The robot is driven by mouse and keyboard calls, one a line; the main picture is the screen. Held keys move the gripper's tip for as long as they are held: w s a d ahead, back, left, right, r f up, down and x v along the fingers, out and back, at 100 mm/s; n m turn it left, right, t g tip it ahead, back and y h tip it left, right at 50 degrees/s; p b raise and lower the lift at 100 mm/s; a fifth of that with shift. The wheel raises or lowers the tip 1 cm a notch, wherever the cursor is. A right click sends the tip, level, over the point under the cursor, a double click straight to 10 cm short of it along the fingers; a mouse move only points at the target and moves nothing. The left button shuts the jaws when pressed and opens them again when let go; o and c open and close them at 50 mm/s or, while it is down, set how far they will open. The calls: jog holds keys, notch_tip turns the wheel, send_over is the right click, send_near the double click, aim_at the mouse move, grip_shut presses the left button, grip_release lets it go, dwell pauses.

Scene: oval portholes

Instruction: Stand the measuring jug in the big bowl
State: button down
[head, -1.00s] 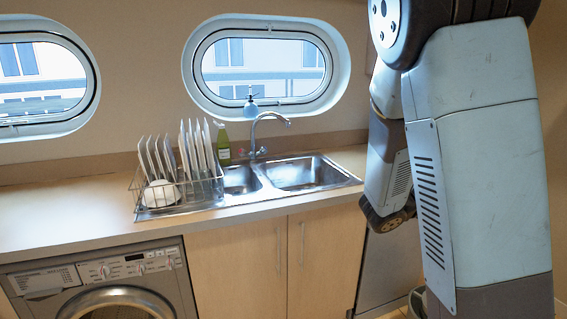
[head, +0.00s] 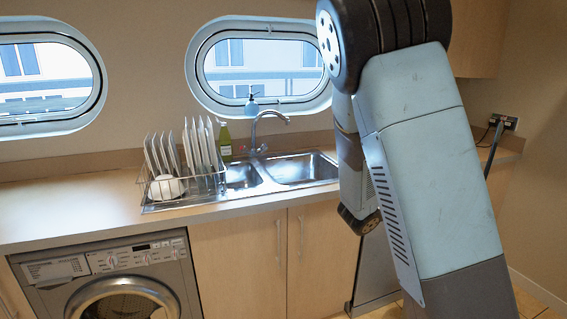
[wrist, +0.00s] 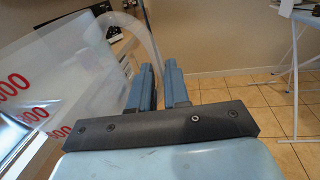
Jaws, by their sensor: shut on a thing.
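The measuring jug (wrist: 75,88) is clear plastic with red numbers and fills the left side of the wrist view, tilted in the picture. My gripper (wrist: 160,70) is shut on it, with the fingers at the jug's curved clear handle. The jug does not show in the head view, where my arm covers the right half and my gripper is out of sight. I cannot make out a big bowl for certain. A small white bowl or cup (head: 166,187) lies in the dish rack in the head view.
The dish rack (head: 180,205) with several plates stands left of the sink (head: 300,170) and its tap. A green bottle (head: 225,142) stands behind. The counter (head: 70,208) is clear at the left. A white-legged stand (wrist: 294,75) is on the tiled floor.

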jog(key=w+a+f+n+t, duration=0.1)
jog(key=w+a+f, duration=0.1)
jog(key=w+a+f+n+t+y, duration=0.1)
jog(key=w+a+f, duration=0.1)
jog(key=f, duration=0.1)
jog(key=shift+w+y, duration=0.3)
jog(key=shift+w, duration=0.1)
jog(key=w+a+f+n+t+y, duration=0.2)
jog(key=w+a+f+t+y, duration=0.15)
jog(key=f, duration=0.85)
jog(key=w+a+f+n+t+y, duration=0.25)
jog(key=a+f, duration=0.25)
jog(key=f, duration=0.6)
jog(key=w+r+n+y, duration=0.2)
jog(key=w+r+y, duration=0.1)
jog(key=r, duration=1.1)
jog(key=shift+w, duration=0.1)
jog(key=shift+a, duration=0.15)
